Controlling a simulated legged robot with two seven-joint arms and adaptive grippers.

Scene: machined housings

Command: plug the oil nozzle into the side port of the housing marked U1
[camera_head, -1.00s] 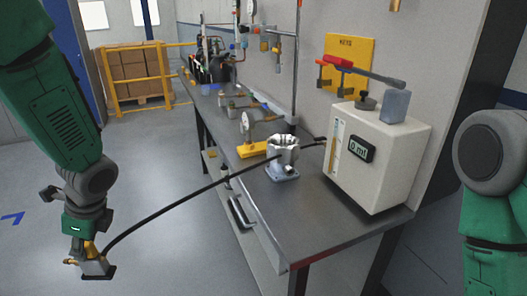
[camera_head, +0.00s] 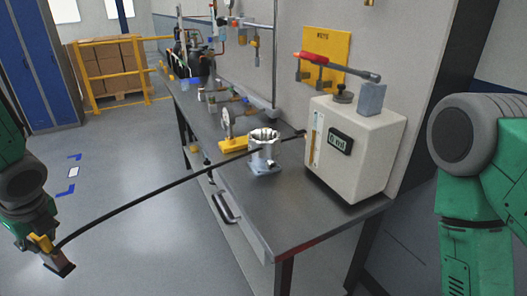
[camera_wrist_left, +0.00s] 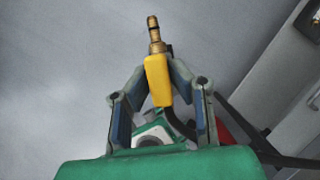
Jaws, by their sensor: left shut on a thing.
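The oil nozzle has a yellow body (camera_wrist_left: 158,80) and a brass tip pointing away from my palm; its yellow part (camera_head: 42,243) shows small in the head view. My left gripper (camera_head: 58,262) is shut on the nozzle's body, low at the left over the floor, well apart from the bench. In the wrist view the two fingers (camera_wrist_left: 161,72) close around the yellow body. A silvery machined housing (camera_head: 264,150) stands upright on the bench; no U1 mark is readable and its side port cannot be made out. My right gripper is out of view.
A black hose (camera_head: 150,192) runs from the nozzle, passing by the housing, toward the white dispenser box (camera_head: 355,150). The bench's front edge has a handle (camera_head: 226,207).

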